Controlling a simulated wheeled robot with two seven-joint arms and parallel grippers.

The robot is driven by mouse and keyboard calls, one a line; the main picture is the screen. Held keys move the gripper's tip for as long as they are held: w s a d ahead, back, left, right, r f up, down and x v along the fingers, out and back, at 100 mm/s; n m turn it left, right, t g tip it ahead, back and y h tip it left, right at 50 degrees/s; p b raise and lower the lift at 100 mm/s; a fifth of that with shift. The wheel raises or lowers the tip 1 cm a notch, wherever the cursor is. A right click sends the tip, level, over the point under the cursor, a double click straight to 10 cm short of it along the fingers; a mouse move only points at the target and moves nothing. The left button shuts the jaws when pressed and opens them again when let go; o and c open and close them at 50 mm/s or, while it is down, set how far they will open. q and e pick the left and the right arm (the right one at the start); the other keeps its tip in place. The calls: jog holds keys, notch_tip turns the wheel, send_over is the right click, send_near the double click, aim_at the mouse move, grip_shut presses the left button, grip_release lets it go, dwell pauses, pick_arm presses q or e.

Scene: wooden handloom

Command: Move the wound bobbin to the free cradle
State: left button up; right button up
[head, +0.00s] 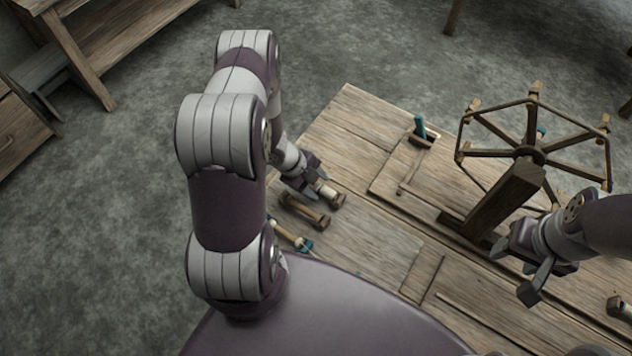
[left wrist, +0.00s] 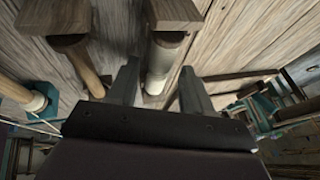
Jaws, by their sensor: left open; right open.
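A pale, wound-looking bobbin (head: 326,193) lies on wooden supports at the table's left edge. In the left wrist view the pale bobbin (left wrist: 164,55) shows between the two fingers of my left gripper (left wrist: 159,72). My left gripper (head: 312,180) is open, pointing down at it; I cannot tell whether the fingers touch it. A darker brown bobbin (head: 304,210) lies beside it, and shows left of the fingers in the left wrist view (left wrist: 78,58). My right gripper (head: 535,278) is open and empty near the wooden wheel. I cannot tell which cradle is free.
A pale rod with teal ends (head: 288,234) lies nearer to me. A teal piece (head: 420,127) stands on the frame further back. A spoked wheel (head: 530,152) on a thick post (head: 505,200) rises at right. The planks (head: 370,235) in the middle are mostly clear.

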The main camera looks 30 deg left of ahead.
pick_arm(q)
jog(key=p+v, duration=0.3)
jog(key=v, duration=0.9)
jog(key=shift+r+p, duration=0.25)
jog(key=shift+p, duration=0.05)
jog(key=shift+s, duration=0.1)
